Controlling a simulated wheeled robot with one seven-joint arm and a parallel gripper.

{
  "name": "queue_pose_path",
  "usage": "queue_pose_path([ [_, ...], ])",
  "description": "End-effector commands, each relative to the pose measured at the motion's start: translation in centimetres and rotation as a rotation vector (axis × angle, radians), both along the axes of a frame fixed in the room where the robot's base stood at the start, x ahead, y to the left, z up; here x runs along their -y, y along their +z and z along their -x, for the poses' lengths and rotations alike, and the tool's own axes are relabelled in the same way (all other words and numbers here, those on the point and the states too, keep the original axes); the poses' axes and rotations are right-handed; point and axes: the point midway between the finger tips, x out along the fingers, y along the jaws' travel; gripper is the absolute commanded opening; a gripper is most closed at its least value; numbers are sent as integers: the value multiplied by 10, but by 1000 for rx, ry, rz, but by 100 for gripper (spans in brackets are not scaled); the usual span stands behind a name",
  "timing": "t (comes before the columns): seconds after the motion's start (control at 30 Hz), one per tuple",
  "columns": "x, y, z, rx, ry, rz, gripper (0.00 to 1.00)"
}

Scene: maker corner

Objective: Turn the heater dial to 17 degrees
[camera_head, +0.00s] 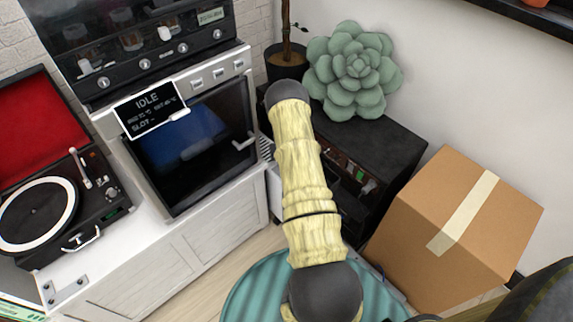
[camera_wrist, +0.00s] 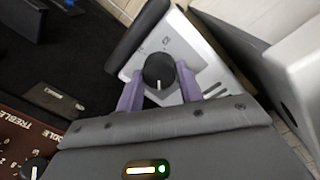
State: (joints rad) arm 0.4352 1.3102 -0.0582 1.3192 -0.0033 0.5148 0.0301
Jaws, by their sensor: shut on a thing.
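In the wrist view, the heater dial (camera_wrist: 158,68) is a round black knob with a short white pointer line. The line points down the picture, towards my gripper. The dial sits on the heater's white panel (camera_wrist: 198,52), whose faint markings are too small to read. My gripper (camera_wrist: 160,86) has two purple fingers, one on each side of the dial, and is shut on it. In the head view my arm covers my gripper and the dial.
A brown amplifier panel (camera_wrist: 30,130) with lettering and knobs lies close at lower left in the wrist view. In the head view, a cardboard box (camera_head: 455,220) stands right of my arm, a green succulent (camera_head: 355,70) behind, and a white oven cabinet (camera_head: 190,255) left.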

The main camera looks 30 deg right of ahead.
Motion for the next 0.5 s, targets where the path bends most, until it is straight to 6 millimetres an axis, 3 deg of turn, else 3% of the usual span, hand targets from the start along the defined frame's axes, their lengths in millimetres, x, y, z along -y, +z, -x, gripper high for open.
queue_pose_path([
  [0.5,2,1,-1,2,-228,3,14],
])
